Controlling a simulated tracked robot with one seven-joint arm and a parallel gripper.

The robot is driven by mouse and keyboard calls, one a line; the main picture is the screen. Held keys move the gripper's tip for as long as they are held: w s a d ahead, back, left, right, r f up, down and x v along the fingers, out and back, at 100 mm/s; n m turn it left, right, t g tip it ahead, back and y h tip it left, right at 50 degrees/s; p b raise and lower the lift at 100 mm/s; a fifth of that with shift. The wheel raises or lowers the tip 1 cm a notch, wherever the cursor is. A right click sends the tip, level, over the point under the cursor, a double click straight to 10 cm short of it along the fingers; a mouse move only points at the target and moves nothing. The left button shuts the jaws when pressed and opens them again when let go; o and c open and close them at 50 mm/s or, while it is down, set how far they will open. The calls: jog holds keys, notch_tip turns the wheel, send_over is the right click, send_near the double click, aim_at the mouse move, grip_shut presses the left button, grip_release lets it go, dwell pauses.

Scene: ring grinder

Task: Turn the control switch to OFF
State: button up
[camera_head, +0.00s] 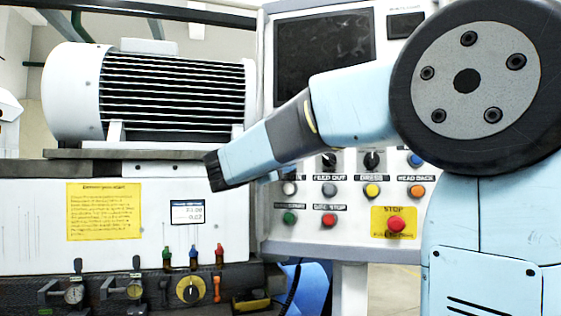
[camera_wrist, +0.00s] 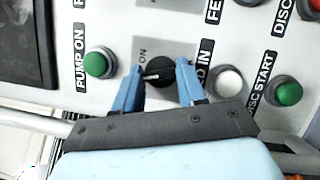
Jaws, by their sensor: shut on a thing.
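The control switch is a black rotary knob (camera_wrist: 161,75) on the grey panel, with an ON label beside it in the wrist view. A white mark on the knob points toward the picture's left. My gripper (camera_wrist: 158,70) has its two blue fingers on either side of the knob and is shut on it. The OFF marking is not visible. In the head view my arm covers this knob and the fingers cannot be seen.
A green PUMP ON button (camera_wrist: 96,64), a white button (camera_wrist: 229,80) and a green DISC START button (camera_wrist: 288,93) lie close around the fingers. In the head view, other black knobs (camera_head: 372,160) and a red STOP button (camera_head: 396,225) sit on the panel. A motor (camera_head: 150,92) stands left.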

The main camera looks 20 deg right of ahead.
jog(key=shift+d+f+n+t, duration=0.15)
jog(key=shift+n+t, duration=0.15)
jog(key=shift+n, duration=0.6)
jog(key=shift+d+f+n+t, duration=0.1)
jog(key=shift+n+t, duration=0.2)
jog(key=shift+n, duration=0.6)
jog(key=shift+h, duration=0.3)
jog(key=shift+r, duration=0.1)
jog(key=o, duration=1.1)
jog(key=shift+c, duration=0.2)
jog(key=shift+a, duration=0.15)
jog(key=v, duration=1.3)
jog(key=shift+s, duration=0.2)
